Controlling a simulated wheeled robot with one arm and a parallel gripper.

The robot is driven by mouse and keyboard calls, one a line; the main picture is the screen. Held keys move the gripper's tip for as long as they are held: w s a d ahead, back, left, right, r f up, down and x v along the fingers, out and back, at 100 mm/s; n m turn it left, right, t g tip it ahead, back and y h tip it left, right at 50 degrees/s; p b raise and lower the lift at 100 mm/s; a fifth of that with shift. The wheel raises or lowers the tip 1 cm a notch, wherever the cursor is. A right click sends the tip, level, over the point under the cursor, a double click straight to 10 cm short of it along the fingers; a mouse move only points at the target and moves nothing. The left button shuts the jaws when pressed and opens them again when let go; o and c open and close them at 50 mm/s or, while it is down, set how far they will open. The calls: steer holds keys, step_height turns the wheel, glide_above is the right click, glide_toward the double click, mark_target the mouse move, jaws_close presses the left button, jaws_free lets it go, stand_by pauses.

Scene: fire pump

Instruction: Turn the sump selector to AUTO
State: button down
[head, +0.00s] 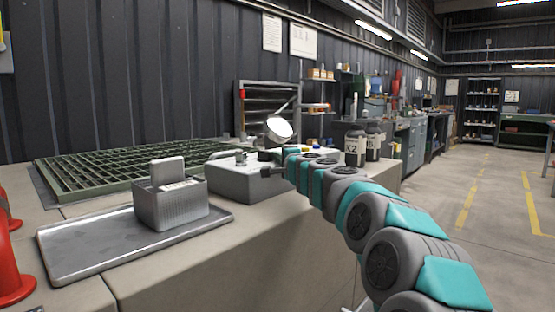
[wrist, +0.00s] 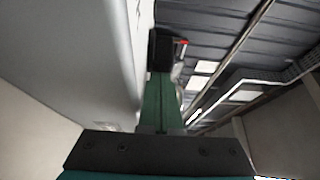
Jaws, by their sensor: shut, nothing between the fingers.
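A low grey box (head: 235,182) stands on the bench, with small dark fittings (head: 240,158) on its top. I cannot make out which of these is the sump selector, and no AUTO marking is legible. My gripper (head: 268,171) is at the right end of the box, close to its top edge, partly hidden by my wrist. In the wrist view its green fingers (wrist: 162,100) are together, with nothing held. A dark shape with a red spot (wrist: 168,45) shows at their far end; I cannot tell whether they touch it. A pale smooth surface (wrist: 70,50) fills the left.
A metal tray (head: 75,255) holds a grey ribbed bin (head: 170,205) at the front left. A green grating (head: 110,170) lies behind it. A round lamp or mirror (head: 279,128) rises behind the box. Dark jars (head: 355,148) stand right of my wrist. Orange-red cones (head: 12,265) are at far left.

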steer(key=shift+s+a, duration=0.1)
steer(key=shift+s, duration=0.05)
steer(key=shift+s+a, duration=0.3)
steer(key=shift+s+a+r+m+h, duration=0.1)
steer(key=shift+s+a+m+h, duration=0.1)
steer(key=shift+m+h, duration=0.15)
steer(key=m+t+h, duration=0.1)
steer(key=h, duration=0.2)
steer(key=shift+s+m, duration=0.1)
steer(key=shift+m, duration=0.25)
steer(key=shift+s+a+m+h+p, duration=0.1)
steer(key=shift+a+m+h+p, duration=0.05)
steer(key=shift+m+h+p, duration=0.35)
steer(key=shift+s+a, duration=0.1)
steer(key=shift+a, duration=0.05)
